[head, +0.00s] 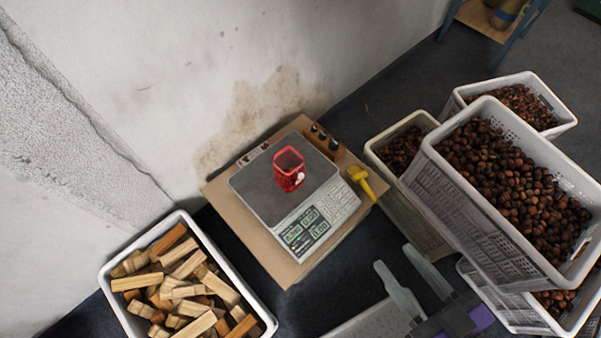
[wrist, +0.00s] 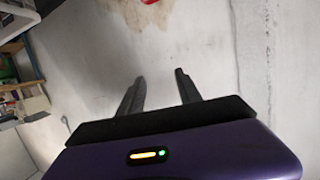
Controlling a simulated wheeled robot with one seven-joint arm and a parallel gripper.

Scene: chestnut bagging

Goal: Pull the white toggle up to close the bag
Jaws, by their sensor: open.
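The red mesh bag (head: 288,170) stands upright on the grey plate of the scale (head: 262,193), with its top open. The white toggle (head: 300,176) hangs at the bag's right side, below the rim. My gripper (head: 393,256) is open and empty, to the lower right of the bag and well apart from it. In the wrist view its two fingers (wrist: 160,76) are spread with nothing between them. A bit of red (wrist: 175,3) with a small white piece (wrist: 148,2) shows at that view's top edge, perhaps the bag and toggle, mostly cut off.
A yellow-handled tool (head: 361,181) lies on the board right of the scale. A crate of split wood (head: 108,270) stands at lower left. Stacked crates of chestnuts (head: 455,195) crowd the right, close to my gripper. A stained wall (head: 190,80) rises behind the scale.

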